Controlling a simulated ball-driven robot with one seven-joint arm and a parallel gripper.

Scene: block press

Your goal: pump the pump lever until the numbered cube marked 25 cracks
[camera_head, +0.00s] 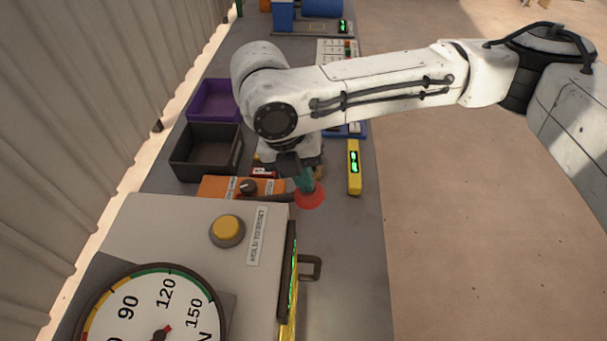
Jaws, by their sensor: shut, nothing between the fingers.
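My gripper (306,182) is shut and empty. It points down over the bench, just above a flat red disc (309,197), beside the right end of an orange box. The orange box (213,187) has a dark round knob (248,187) and white labels. I cannot make out the pump lever for sure; a dark bar runs along the front of the orange box towards the disc. The press cabinet (165,220) is in front, with a yellow button (227,228) and a large round gauge (155,315), partly cut off. I cannot see the cube marked 25.
A black tray (186,176) and a purple tray (203,114) stand at the left, near a corrugated wall. A yellow device (354,168) with a green display lies right of my gripper. A dark handle (311,267) sticks out from the cabinet's right side. The bench right of it is clear.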

